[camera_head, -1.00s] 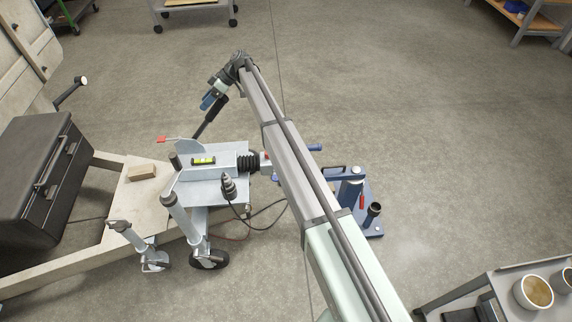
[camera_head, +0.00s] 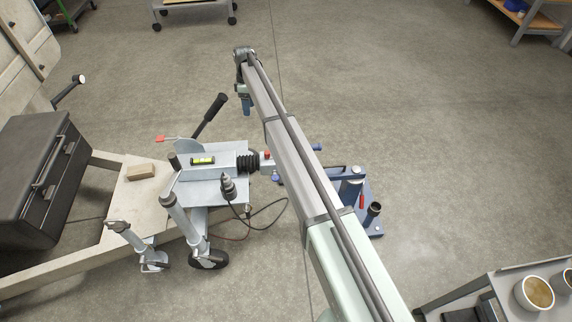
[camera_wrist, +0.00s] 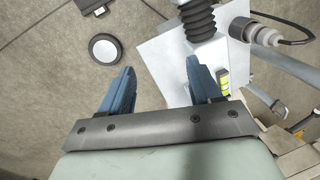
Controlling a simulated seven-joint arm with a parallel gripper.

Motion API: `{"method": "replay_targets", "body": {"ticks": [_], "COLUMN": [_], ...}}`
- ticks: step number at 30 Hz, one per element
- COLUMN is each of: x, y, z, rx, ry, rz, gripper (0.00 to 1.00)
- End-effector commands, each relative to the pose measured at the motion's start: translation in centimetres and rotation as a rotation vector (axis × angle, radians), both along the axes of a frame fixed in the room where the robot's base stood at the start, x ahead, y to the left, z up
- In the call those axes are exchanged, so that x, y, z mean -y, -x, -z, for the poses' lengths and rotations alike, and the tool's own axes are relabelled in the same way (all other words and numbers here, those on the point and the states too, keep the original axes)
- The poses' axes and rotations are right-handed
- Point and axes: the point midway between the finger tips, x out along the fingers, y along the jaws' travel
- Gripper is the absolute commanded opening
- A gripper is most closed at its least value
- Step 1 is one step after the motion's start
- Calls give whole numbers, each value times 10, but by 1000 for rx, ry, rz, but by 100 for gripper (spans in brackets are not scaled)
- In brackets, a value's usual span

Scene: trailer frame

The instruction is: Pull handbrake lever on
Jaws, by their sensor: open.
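The handbrake lever (camera_head: 211,112) has a black grip and slants up and to the right from the far side of the metal drawbar plate (camera_head: 222,190). My gripper (camera_head: 246,106) is open and empty, to the right of the grip and apart from it in the head view. In the wrist view, the two blue fingers of my gripper (camera_wrist: 160,78) are spread wide with nothing between them but floor and the plate's edge. I cannot make out the lever in the wrist view.
A black bellows (camera_head: 248,163), a yellow-green spirit level (camera_head: 203,161) and a grey plug with cable (camera_head: 228,187) are by the plate. A blue stand (camera_head: 350,190) is to the right. A black toolbox (camera_head: 38,180) sits left. The floor beyond the lever is clear.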

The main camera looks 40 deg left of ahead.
Motion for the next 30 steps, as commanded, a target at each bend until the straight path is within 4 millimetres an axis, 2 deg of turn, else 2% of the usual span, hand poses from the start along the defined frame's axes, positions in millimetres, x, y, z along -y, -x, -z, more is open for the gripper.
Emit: {"method": "replay_targets", "body": {"ticks": [9,14,20,25,30], "x": [-16,-14,3,29,48], "y": [-8,-6,3,18,29], "z": [-1,-2,-4,1,14], "rx": [69,100,134,152,158], "ry": [-29,-52,-87,-113,-117], "rz": [277,420,599,728,799], "gripper": [63,63,63,63,63]}}
